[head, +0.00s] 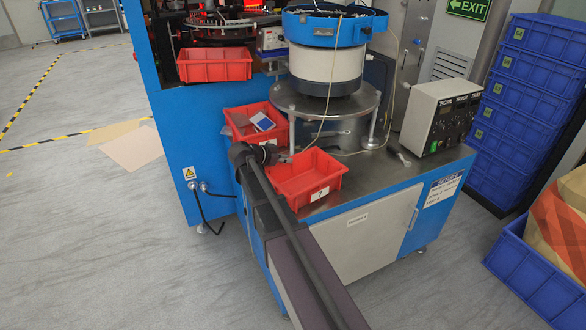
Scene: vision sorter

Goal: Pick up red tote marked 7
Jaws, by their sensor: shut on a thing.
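The red tote marked 7 (328,178) is an open, empty-looking bin with a white label reading 7 on its front wall. It is at the front left corner of the steel worktop. My arm reaches in from the bottom of the head view. My gripper (286,157) is at the tote's back left rim and is shut on it. The fingertips are small and partly hidden by the wrist. I cannot tell whether the tote rests on the worktop or is slightly raised.
A second red tote (240,121) with a white and blue item stands just behind. Another red tote (214,66) sits at the machine opening. A blue bowl feeder (325,60) stands on a round steel plate. A control box (438,115) is right. Blue crates (525,90) stack far right.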

